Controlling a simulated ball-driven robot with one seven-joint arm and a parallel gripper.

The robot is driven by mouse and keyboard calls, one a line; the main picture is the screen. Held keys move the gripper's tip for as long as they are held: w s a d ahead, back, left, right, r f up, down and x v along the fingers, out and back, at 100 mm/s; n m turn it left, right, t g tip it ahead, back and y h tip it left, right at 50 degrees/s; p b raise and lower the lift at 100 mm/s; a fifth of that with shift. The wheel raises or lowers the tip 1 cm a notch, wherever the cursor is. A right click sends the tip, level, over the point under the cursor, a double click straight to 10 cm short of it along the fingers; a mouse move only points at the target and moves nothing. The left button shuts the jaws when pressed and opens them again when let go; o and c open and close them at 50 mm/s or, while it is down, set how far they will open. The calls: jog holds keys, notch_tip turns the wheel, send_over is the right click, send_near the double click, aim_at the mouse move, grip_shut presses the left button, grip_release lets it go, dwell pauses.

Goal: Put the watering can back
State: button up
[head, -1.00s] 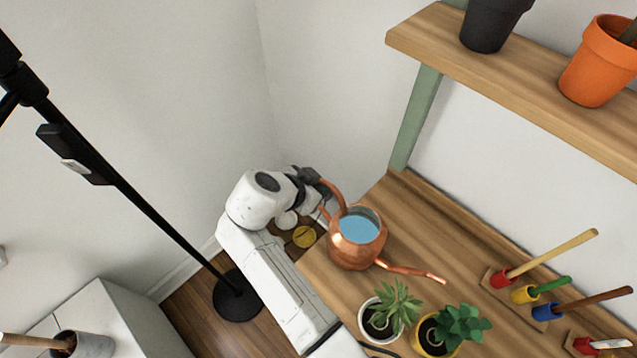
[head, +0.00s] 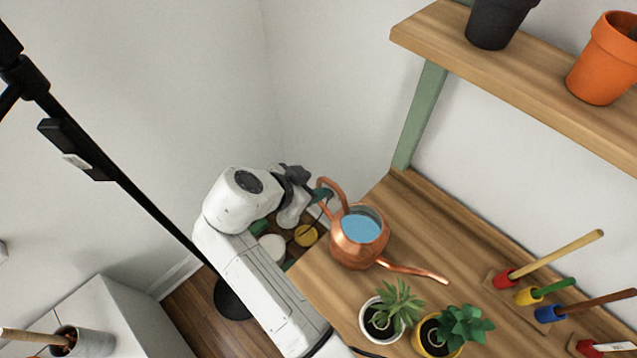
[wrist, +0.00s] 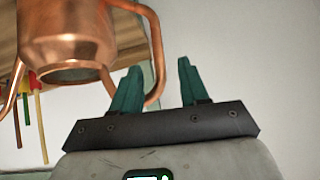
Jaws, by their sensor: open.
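The copper watering can (head: 352,252) stands upright on the wooden bench at its left end, with blue water showing in its open top. Its long spout points to the lower right and its handle arches at the upper left. My gripper (head: 322,194) is beside the handle, to the left of the can. In the wrist view the can (wrist: 68,40) fills the upper left. The two green fingers of my gripper (wrist: 158,88) are apart, with the lower part of the handle close to the left finger. I cannot tell whether they touch.
Two potted plants (head: 380,318) stand in front of the can on the bench (head: 440,240). Tools in coloured holders (head: 527,295) are to the right. A wooden shelf (head: 470,62) with a black and an orange pot hangs above. A black stand (head: 110,170) is at left.

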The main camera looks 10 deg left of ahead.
jog(key=v, duration=0.7)
jog(key=shift+b, duration=0.4)
